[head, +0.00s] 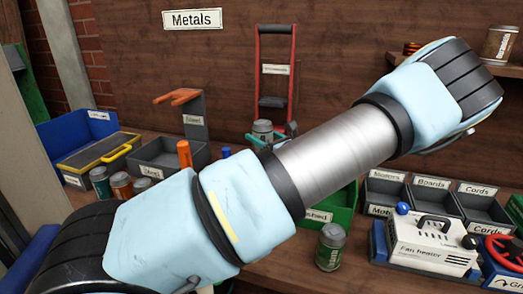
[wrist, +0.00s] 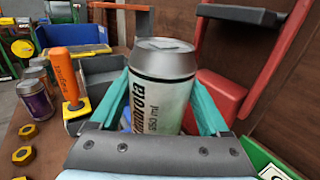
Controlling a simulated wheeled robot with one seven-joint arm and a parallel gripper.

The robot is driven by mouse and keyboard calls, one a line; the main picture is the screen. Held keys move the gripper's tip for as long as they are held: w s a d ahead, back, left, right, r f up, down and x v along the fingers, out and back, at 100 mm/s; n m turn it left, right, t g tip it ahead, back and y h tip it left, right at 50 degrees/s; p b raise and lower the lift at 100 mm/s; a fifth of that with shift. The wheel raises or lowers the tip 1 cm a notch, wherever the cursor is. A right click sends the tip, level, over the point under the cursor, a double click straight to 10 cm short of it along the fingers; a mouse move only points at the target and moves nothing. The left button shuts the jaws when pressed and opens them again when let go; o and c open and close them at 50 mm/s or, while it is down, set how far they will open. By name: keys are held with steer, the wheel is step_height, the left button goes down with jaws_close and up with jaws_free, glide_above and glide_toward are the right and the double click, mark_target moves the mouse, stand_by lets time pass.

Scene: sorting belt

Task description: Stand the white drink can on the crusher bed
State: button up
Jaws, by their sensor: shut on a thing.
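The white drink can (wrist: 163,95) has a silver lid and black lettering and looks upright in the wrist view. My gripper (wrist: 162,88) is shut on it, with one teal finger on each side. In the head view the can (head: 262,127) shows only its upper part, above my arm, in front of the red crusher (head: 292,70). The crusher's red frame (wrist: 284,55) and a dark grey plate (wrist: 243,14) stand behind and right of the can in the wrist view. My arm hides the crusher's lower part in the head view, and I cannot tell whether the can touches the bed.
An orange-handled tool (wrist: 66,75) and several cans stand left of the gripper. A grey bin (head: 165,155) and a blue bin (head: 70,130) lie further left. A green bin (head: 345,207), a dark green can (head: 330,247) and a fan heater (head: 425,245) are at right.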

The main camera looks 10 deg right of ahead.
steer(key=shift+f+p, duration=0.65)
steer(key=shift+f, duration=1.85)
steer(key=shift+f, duration=0.1)
steer(key=o, duration=1.2)
steer(key=shift+c, duration=0.2)
